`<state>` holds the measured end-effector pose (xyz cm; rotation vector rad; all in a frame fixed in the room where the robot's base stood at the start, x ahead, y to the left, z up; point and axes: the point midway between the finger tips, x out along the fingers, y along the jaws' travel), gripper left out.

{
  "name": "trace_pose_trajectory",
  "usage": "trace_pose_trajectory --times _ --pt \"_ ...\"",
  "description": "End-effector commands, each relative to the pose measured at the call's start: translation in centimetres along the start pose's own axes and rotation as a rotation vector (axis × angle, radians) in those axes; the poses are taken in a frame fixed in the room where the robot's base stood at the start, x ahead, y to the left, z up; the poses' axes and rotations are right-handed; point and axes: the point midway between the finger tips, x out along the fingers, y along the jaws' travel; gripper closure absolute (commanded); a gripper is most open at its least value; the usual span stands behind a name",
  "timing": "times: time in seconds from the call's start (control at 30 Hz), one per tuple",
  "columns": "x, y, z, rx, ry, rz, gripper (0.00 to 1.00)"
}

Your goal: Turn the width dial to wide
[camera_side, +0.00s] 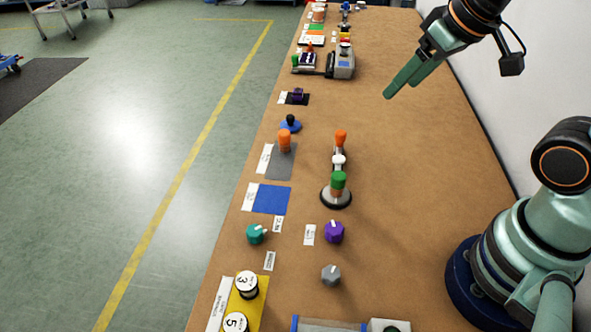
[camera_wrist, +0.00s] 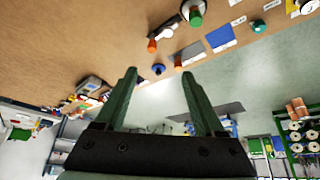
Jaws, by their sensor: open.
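Three knobs that could be dials stand on the near part of the bench in the side view: a teal dial (camera_side: 255,234), a purple dial (camera_side: 334,232) and a grey dial (camera_side: 331,274). Small white labels lie near the teal and purple ones, but their print is too small to read, so I cannot tell which is the width dial. The teal dial also shows in the wrist view (camera_wrist: 259,26). My gripper (camera_side: 400,88) is open and empty, high above the bench and far from the dials. Its two fingers (camera_wrist: 158,73) are spread apart in the wrist view.
A stand with orange, white and green knobs (camera_side: 338,183) rises mid-bench. Beside it are a blue pad (camera_side: 271,200), a grey pad (camera_side: 281,162) and an orange peg (camera_side: 285,140). Numbered spools (camera_side: 247,285) sit at the near left. The bench's right side is mostly clear up to the wall.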

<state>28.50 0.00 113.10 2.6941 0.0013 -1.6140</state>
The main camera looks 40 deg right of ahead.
Motion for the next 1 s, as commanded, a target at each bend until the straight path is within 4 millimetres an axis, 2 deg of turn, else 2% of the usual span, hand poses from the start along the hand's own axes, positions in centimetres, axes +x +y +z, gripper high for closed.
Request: trace_pose_trajectory --times 0.13,0.27,0.43,0.6,0.77,0.9,1.0 --pt "0.2 -0.9 -0.6 -0.077 -0.023 -0.015 0.29" --pt "1.1 -3.4 -2.0 -0.269 -0.077 -0.054 0.29" --pt "3.0 -8.1 -3.9 -0.606 -0.154 -0.127 0.29" --pt "5.5 -13.4 -4.7 -0.945 -0.220 -0.208 0.29" --pt "8.3 -19.0 -4.1 -1.265 -0.274 -0.292 0.29" --pt "10.8 -23.4 -2.6 -1.517 -0.311 -0.365 0.29" --pt "12.2 -25.8 -1.4 -1.654 -0.329 -0.406 0.29"
